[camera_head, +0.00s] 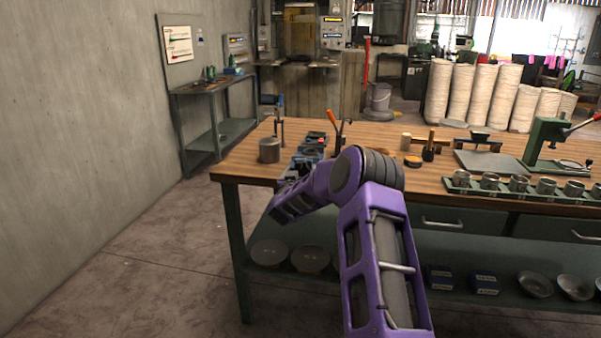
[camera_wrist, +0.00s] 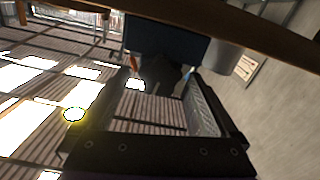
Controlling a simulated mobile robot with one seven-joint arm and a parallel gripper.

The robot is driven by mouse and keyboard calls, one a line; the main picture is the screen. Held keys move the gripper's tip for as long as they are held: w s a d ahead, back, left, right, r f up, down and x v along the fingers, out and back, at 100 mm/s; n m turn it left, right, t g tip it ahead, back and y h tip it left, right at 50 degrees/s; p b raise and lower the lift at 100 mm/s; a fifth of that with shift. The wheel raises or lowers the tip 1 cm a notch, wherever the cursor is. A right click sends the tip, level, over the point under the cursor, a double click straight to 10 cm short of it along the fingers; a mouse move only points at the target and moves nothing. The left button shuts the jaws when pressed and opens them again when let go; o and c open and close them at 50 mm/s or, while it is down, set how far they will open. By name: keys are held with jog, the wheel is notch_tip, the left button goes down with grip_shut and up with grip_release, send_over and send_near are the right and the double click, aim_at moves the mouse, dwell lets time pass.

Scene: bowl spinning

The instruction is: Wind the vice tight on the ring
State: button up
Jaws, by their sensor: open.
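The blue vice (camera_head: 309,152) stands on the workbench near its left end, partly hidden behind my purple arm in the head view. In the wrist view a dark blue body (camera_wrist: 165,42), probably the vice, lies just beyond the fingers, and a dark shape (camera_wrist: 160,72) shows between the far ends of the fingers. My gripper (camera_wrist: 158,82) is open, with a finger on each side of that dark shape; I cannot tell whether either touches it. In the head view my gripper is not clearly visible. I cannot make out the ring or the winding handle.
A grey metal cup (camera_head: 269,151) stands left of the vice. An orange-handled tool (camera_head: 334,128) stands behind it. The wooden bench top (camera_head: 238,165) carries a row of metal cups on a green rack (camera_head: 460,189) and a green press (camera_head: 545,142) at right. Floor left of the bench is clear.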

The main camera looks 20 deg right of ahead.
jog(key=shift+w+d, duration=0.1)
jog(key=shift+w, duration=0.05)
jog(key=c, duration=1.4)
